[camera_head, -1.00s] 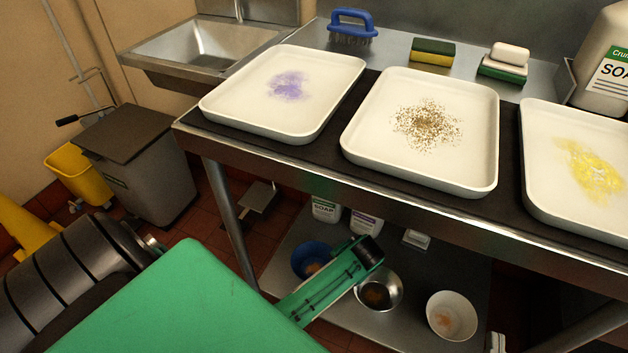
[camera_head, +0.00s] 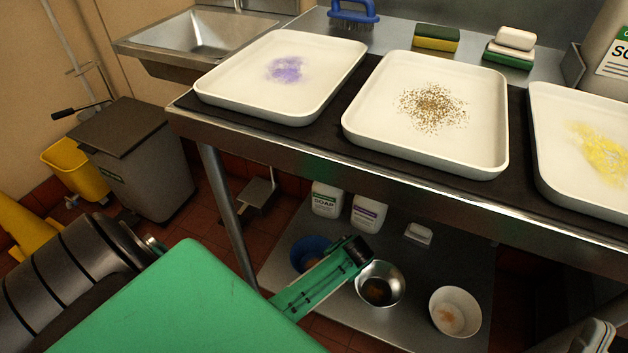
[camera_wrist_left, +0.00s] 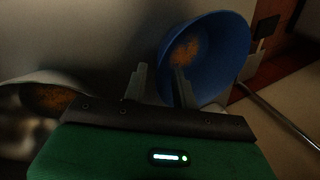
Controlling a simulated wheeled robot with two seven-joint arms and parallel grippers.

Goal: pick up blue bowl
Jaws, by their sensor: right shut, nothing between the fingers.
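The blue bowl (camera_head: 306,251) stands on the lower shelf under the table, partly hidden by my green left forearm in the head view. In the left wrist view the blue bowl (camera_wrist_left: 215,60) looks tilted and holds an orange-brown residue. My left gripper (camera_wrist_left: 158,75) is open at its near rim. One finger shows in front of the bowl's inside, the other just outside it. Whether they touch the rim I cannot tell. My right gripper (camera_head: 597,336) shows at the lower right corner of the head view, shut and empty, away from the bowl.
A metal bowl (camera_head: 380,270) and a white bowl (camera_head: 455,296) stand on the same shelf (camera_head: 350,318). Soap bottles (camera_head: 326,196) stand behind. The table edge (camera_head: 390,190) overhangs the shelf, with a table leg (camera_head: 224,195) at left. White trays (camera_head: 272,116) of powder lie on top.

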